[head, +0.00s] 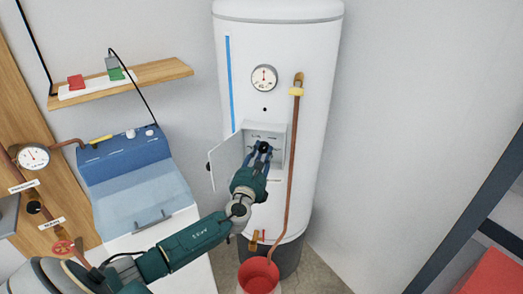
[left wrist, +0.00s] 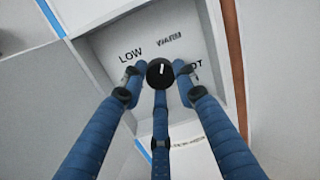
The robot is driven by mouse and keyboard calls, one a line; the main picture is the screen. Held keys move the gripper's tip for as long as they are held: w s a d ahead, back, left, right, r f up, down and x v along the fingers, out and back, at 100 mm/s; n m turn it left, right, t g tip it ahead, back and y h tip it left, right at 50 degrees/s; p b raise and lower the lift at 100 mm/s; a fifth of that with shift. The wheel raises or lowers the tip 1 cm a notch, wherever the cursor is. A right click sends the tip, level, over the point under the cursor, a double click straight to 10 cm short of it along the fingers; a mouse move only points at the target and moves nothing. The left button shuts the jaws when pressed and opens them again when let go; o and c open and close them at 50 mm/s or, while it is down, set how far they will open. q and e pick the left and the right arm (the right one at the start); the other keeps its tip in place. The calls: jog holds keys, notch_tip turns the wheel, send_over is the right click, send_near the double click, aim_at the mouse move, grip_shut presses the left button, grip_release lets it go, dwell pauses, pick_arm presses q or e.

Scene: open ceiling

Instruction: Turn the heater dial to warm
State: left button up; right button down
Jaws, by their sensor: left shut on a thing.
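The heater (head: 305,120) is a tall white tank with an open recessed control box. The black dial (left wrist: 160,72) sits in this box, with LOW to its left, WARM above and HOT at its right, partly hidden. Its white mark points upward, roughly toward the WARM label (left wrist: 168,40). My left gripper (head: 262,150) reaches into the box; in the left wrist view (left wrist: 160,76) its blue fingers are shut around the dial. In the head view the fingers hide much of the dial. My right gripper is not in view.
The box's small door (head: 226,162) stands open to the left of my left gripper. A copper pipe (head: 291,165) runs down just right of the box. A red bucket (head: 258,276) stands below. A blue-topped washer (head: 135,180) is at the left.

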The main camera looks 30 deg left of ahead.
pick_arm(q)
jog(key=shift+m, duration=0.5)
jog(key=o, duration=1.1)
jog(key=shift+o, duration=0.2)
jog(key=v, duration=1.2)
